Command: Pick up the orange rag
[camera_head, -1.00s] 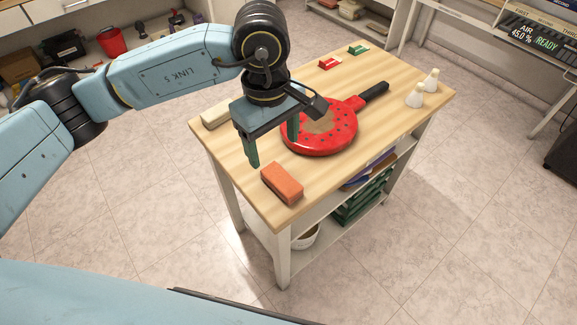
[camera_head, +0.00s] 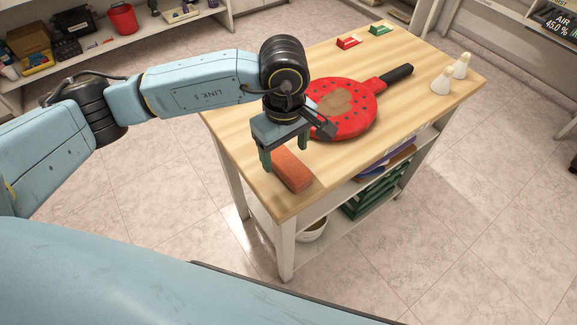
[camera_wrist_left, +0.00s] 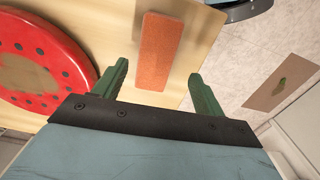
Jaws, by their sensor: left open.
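The orange rag (camera_head: 293,170) is a brick-shaped block lying on the near left corner of the wooden table top. It also shows in the left wrist view (camera_wrist_left: 159,51), between and beyond the two green fingers. My left gripper (camera_head: 285,160) is open and empty. It hangs with its fingers pointing down, close to the rag, with the fingers spread to either side of it in the head view. I cannot tell whether a finger touches the rag. My right gripper is not in view.
A red round pool filter (camera_head: 345,108) with a black handle lies behind the gripper on the table (camera_head: 240,125). Two white bottles (camera_head: 441,80) stand at the right edge. A red item (camera_head: 348,43) and a green item (camera_head: 381,29) lie at the back.

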